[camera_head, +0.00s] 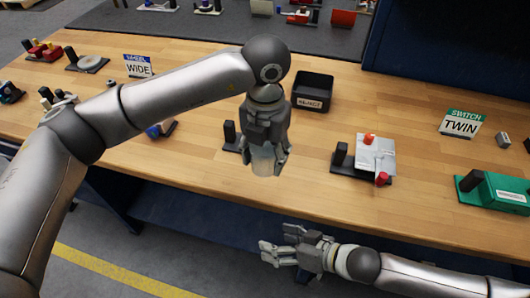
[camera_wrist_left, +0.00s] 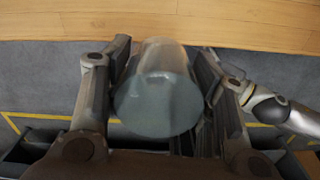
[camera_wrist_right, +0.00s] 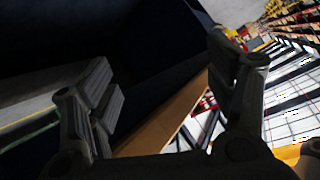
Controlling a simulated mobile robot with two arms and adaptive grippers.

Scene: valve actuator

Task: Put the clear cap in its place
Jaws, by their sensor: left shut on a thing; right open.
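The clear cap (camera_head: 264,162) is a translucent cup-like piece. My left gripper (camera_head: 265,152) is shut on it and holds it above the front edge of the workbench (camera_head: 330,205). In the left wrist view the cap (camera_wrist_left: 160,95) sits between both fingers, with its round end facing the camera. My right gripper (camera_head: 268,252) is open and empty, in front of the bench and below its top. In the right wrist view its fingers (camera_wrist_right: 165,95) are apart with nothing between them. The cap's place cannot be told for certain.
A grey block with red knobs (camera_head: 375,155) stands on a black base right of my left gripper. A black REJECT bin (camera_head: 313,92) is behind. A TWIN sign (camera_head: 461,124) and a green unit (camera_head: 497,190) are at right; a WIDE sign (camera_head: 138,66) is at left.

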